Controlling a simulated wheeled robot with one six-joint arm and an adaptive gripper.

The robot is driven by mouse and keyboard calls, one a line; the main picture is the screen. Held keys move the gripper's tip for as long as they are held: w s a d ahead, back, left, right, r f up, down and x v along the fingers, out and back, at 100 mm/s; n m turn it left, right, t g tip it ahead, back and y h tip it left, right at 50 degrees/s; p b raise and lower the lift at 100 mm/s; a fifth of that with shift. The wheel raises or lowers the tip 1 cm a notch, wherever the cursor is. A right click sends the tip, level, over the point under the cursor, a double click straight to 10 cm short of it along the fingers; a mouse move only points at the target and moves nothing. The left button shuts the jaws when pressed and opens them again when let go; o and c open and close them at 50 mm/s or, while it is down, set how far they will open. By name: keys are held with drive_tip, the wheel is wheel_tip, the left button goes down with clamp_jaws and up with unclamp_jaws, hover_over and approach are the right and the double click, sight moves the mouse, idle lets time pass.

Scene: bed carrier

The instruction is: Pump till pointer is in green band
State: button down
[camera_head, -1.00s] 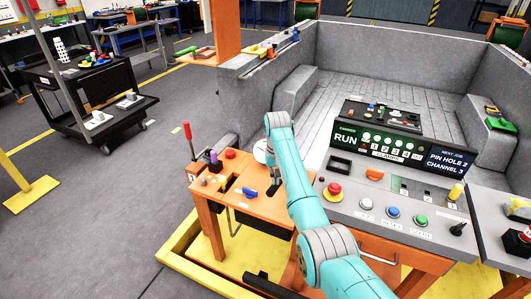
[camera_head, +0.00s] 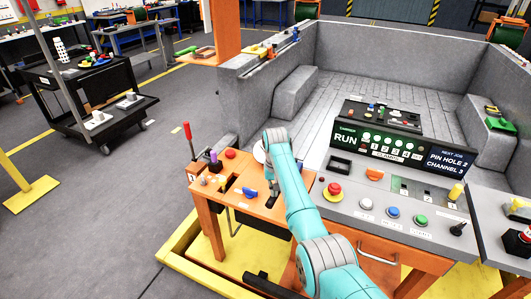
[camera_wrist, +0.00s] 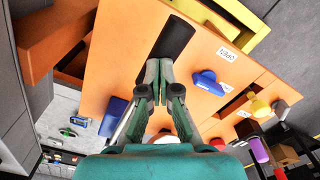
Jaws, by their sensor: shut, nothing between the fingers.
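In the head view a red-gripped lever (camera_head: 187,132) stands upright at the left end of the orange bench (camera_head: 268,209). I cannot tell whether it is the pump handle. A white round face (camera_head: 260,152), perhaps the gauge, shows beside my arm; its pointer and any green band cannot be made out. A blue lever (camera_head: 249,192) sits on the bench top and also shows in the wrist view (camera_wrist: 208,82), near a label. In the wrist view my gripper (camera_wrist: 158,68) is shut and empty over the orange panel, close to a dark elongated shape (camera_wrist: 175,38).
A grey console (camera_head: 390,207) with a red stop button (camera_head: 333,191) and several coloured buttons adjoins the bench on the right. A yellow knob (camera_wrist: 258,105) stands near the blue lever in the wrist view. A black cart (camera_head: 85,95) is at left, with open floor between.

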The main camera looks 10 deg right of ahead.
wheel_tip(320, 180, up, 13)
drive_tip(key=w+d, duration=0.1)
drive_tip(key=w, duration=0.1)
drive_tip(key=shift+d+r, duration=0.15)
drive_tip(key=shift+d, duration=0.05)
idle(0.5)
idle(0.4)
drive_tip(key=shift+s+a+f, duration=0.15)
drive_tip(key=shift+s+f, duration=0.05)
drive_tip(key=shift+f, duration=1.25)
drive_tip(key=shift+s+a+f, duration=0.15)
drive_tip(key=shift+s+f, duration=0.1)
drive_tip(key=shift+f, duration=1.15)
drive_tip(key=shift+s+a+f, duration=0.15)
drive_tip(key=shift+s+f, duration=0.05)
drive_tip(key=shift+f, duration=1.25)
wheel_tip(320, 180, up, 9)
drive_tip(key=w, duration=0.1)
drive_tip(key=shift+w+d+f, duration=0.2)
drive_tip(key=shift+d, duration=0.25)
